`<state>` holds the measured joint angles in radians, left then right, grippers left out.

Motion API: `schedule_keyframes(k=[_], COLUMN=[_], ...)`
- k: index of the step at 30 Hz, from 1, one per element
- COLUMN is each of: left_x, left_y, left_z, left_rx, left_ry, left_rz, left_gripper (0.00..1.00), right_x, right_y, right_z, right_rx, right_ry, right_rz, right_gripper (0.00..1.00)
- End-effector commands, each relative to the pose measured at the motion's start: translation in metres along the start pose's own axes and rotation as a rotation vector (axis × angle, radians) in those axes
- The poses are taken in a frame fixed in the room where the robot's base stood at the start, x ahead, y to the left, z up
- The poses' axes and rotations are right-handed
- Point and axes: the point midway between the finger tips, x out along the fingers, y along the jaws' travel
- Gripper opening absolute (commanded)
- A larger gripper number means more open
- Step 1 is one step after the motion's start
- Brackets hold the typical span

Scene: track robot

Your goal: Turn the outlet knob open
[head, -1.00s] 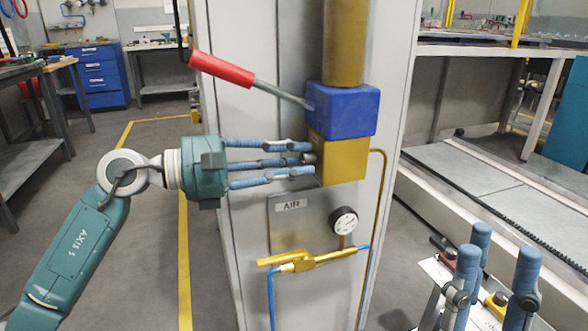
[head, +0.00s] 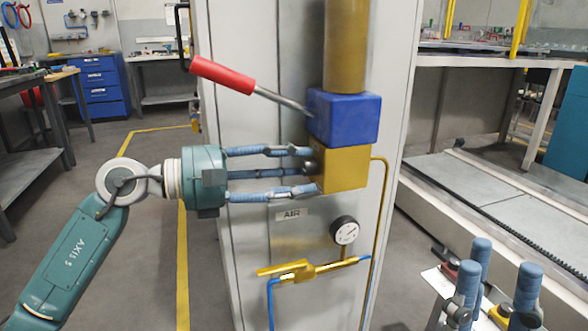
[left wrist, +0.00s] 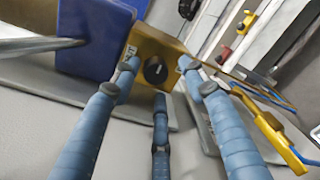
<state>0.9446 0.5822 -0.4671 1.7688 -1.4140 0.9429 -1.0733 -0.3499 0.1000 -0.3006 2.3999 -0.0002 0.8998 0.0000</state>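The outlet knob is a small dark round knob (left wrist: 155,70) on the side of a brass block (head: 345,170), below a blue block (head: 345,117). In the head view the knob (head: 310,168) is partly hidden by my left gripper's fingers. My left gripper (head: 311,170) is level with the knob and points at it from the left. Its blue fingers are spread around the knob, with visible gaps in the left wrist view (left wrist: 159,77), so it is open. My right gripper (head: 495,262) is at the bottom right with its fingers up, apart and empty.
A red-handled lever (head: 222,72) sticks out left from the blue block, above my left gripper. Below are an AIR plate (head: 290,215), a pressure gauge (head: 344,230) and a yellow valve handle (head: 283,268). The grey cabinet (head: 245,240) stands behind.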

Motion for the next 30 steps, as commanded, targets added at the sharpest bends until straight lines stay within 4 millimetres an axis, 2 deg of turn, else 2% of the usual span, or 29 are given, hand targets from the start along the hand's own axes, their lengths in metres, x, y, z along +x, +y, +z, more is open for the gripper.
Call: schedule_keyframes(k=[8, 11, 21, 25, 30], left_x=[-0.007, -0.022, -0.093, -0.110, -0.120], left_y=[0.002, 0.002, 0.001, 0.001, 0.001], left_z=[0.002, 0.002, 0.000, 0.000, 0.001], left_rx=[0.002, 0.001, -0.001, -0.001, 0.001], left_ry=[-0.004, -0.002, 0.001, 0.000, -0.002], left_rz=[0.004, 0.005, 0.003, 0.002, 0.002], left_gripper=[0.43, 0.43, 0.43, 0.43, 0.43], right_x=[0.000, 0.000, 0.000, 0.000, 0.000], right_y=[0.001, 0.000, 0.000, 0.000, 0.000], right_z=[0.000, 0.000, 0.000, 0.000, 0.000], right_rx=[-0.001, -0.001, -0.001, -0.001, 0.000], right_ry=[0.000, 0.000, 0.000, 0.000, 0.000], right_rz=[0.000, 0.000, 0.000, 0.000, 0.000], right_gripper=[0.27, 0.27, 0.27, 0.27, 0.27])
